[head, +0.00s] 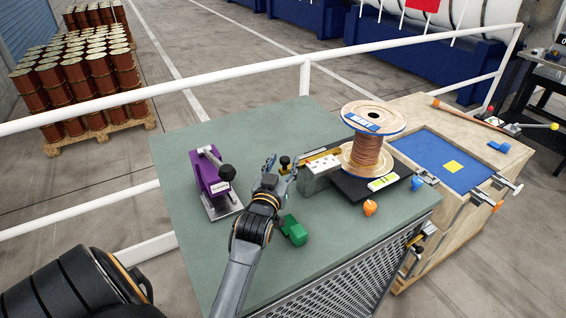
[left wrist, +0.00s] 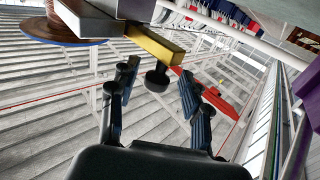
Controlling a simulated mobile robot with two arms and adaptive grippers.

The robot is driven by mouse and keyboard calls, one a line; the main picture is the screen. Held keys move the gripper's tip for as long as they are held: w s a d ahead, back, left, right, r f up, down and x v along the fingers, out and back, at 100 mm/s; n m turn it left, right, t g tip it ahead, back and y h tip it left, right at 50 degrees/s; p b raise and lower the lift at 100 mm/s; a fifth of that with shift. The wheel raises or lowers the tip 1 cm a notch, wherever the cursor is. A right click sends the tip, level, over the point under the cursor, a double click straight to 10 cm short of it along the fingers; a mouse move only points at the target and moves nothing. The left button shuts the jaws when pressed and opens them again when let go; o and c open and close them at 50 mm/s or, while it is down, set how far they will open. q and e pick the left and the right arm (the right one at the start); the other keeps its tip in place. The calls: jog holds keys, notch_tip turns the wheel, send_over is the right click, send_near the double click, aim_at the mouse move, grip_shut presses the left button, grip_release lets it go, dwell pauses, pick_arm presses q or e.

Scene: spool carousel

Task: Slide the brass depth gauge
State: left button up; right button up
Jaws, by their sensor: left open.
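The brass depth gauge (head: 322,153) is a flat brass bar sticking out from a grey metal block (head: 320,174) beside the spool. A black knob (head: 285,162) sits near its outer end. In the left wrist view the brass bar (left wrist: 152,43) runs across the top, with the knob (left wrist: 157,80) below it. My left gripper (head: 281,167) is open, its fingers at either side of the knob. In the left wrist view the gripper (left wrist: 157,78) shows the knob between the spread fingertips, with no clear contact. My right gripper is not in view.
A copper-wire spool (head: 367,152) stands on a black base (head: 350,188) to the right. A purple clamp device (head: 210,175) stands left of my gripper, and a green block (head: 294,231) lies near it. The green tabletop's (head: 330,240) front is mostly clear. A white railing (head: 230,75) runs behind.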

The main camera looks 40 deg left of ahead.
pick_arm(q)
jog(key=v, duration=0.6)
jog(key=shift+s, duration=0.4)
jog(key=shift+f, duration=0.15)
